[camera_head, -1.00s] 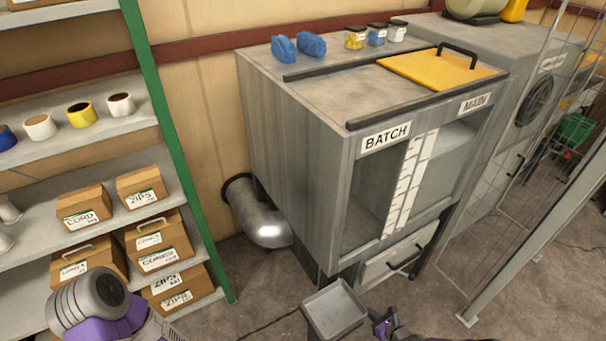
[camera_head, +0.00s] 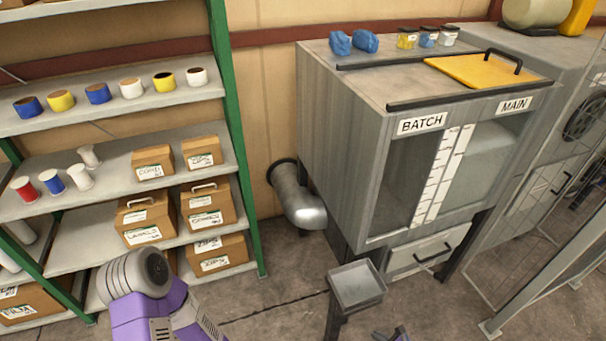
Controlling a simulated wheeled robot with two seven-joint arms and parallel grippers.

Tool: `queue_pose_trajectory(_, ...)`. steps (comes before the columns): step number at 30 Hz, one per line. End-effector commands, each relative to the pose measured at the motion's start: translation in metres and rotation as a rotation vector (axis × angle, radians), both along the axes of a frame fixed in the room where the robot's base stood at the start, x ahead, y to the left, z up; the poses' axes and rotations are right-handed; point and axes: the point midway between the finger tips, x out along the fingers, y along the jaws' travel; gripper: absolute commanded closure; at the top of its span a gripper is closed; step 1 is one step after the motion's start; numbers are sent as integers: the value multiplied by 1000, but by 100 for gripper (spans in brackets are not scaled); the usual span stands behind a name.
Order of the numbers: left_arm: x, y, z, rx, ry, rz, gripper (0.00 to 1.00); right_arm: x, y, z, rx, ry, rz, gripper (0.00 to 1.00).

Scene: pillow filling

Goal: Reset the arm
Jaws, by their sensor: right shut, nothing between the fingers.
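My right gripper (camera_head: 392,335) shows only in part at the bottom edge of the head view, right of centre. It is dark and shut, with nothing seen in it. It is just below and to the right of a grey metal tray (camera_head: 344,295) on a post, apart from it in the picture. My left arm, purple and grey, comes in at the lower left, in front of the shelf. Its gripper is outside the frame.
The grey machine (camera_head: 345,150) labelled BATCH and MAIN stands right of centre, with a yellow lid (camera_head: 462,72) on top. A shelf (camera_head: 120,110) with spools and boxes stands left. A mesh fence (camera_head: 545,265) is at the right.

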Motion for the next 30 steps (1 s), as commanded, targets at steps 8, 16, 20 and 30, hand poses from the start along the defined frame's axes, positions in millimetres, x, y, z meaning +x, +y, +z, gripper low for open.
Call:
queue_pose_trajectory(8,-1,0,0,-1,3,-1,100,-48,102,29,-196,25,600,100)
queue_pose_trajectory(16,-1,0,0,-1,3,-1,100,-127,151,84,-635,-157,1399,100)
queue_pose_trajectory(20,-1,0,0,-1,3,-1,100,-144,160,114,-815,-333,1653,100)
queue_pose_trajectory(30,-1,0,0,-1,3,-1,100,-157,176,149,-967,-576,1852,100)
